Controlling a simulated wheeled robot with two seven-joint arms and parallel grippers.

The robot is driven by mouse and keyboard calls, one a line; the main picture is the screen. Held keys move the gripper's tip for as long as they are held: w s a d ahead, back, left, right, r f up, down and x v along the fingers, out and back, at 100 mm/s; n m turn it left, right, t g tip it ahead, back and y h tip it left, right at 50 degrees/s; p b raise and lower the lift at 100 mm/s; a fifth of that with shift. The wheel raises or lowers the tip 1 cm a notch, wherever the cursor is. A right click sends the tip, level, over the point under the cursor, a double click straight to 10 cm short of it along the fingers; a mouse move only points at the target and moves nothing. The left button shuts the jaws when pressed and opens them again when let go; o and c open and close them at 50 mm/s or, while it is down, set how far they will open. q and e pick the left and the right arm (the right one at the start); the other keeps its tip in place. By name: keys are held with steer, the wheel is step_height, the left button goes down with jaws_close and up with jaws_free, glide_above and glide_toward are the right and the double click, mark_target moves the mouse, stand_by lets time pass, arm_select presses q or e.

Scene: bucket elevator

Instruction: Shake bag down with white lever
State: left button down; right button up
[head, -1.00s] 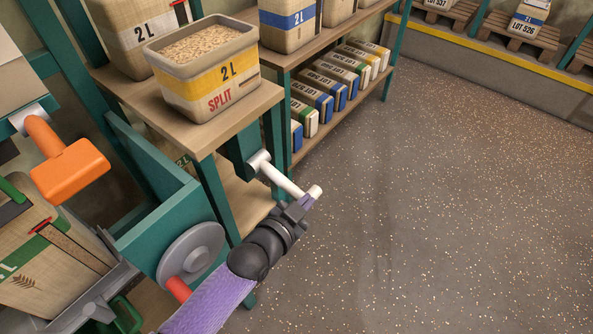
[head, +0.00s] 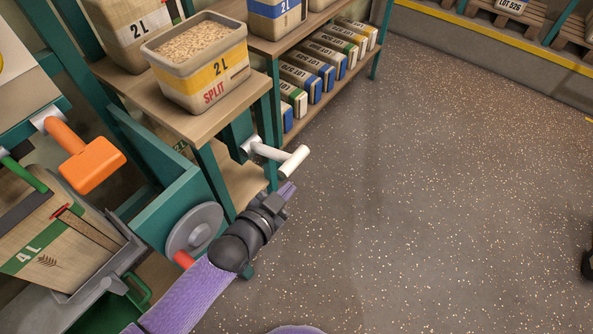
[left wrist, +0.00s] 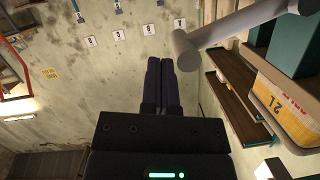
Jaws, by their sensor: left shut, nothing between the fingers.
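The white lever (head: 270,153) with its crossbar handle (head: 294,161) sticks out to the right from a green post by the shelf. It also shows at the upper right of the left wrist view (left wrist: 235,35). My left gripper (head: 288,190) is shut and empty, just below the crossbar and apart from it. Its closed fingers (left wrist: 160,85) show in the left wrist view. A tan bag (head: 48,238) with a green 4L band sits tilted at the far left, in a grey metal holder (head: 105,285). My right gripper is not clearly in view.
An orange handle (head: 92,165) stands above the bag. A grey disc (head: 194,230) on the green frame is close beside my left arm. An open 2L container of grain (head: 200,75) is on the wooden shelf. The speckled floor (head: 430,180) to the right is mostly clear.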

mark_target(281, 156)
arm_select(q)
steer(key=p+v, duration=0.1)
steer(key=v, duration=0.4)
steer(key=shift+d+p, duration=0.1)
steer(key=shift+p, duration=0.2)
arm_select(e)
steer(key=shift+w+d+r, duration=0.1)
steer(key=shift+w+r, duration=0.1)
steer(key=shift+r, duration=0.4)
steer(key=shift+w+d+r, duration=0.1)
steer(key=shift+w+r, duration=0.05)
steer(key=shift+r, duration=0.4)
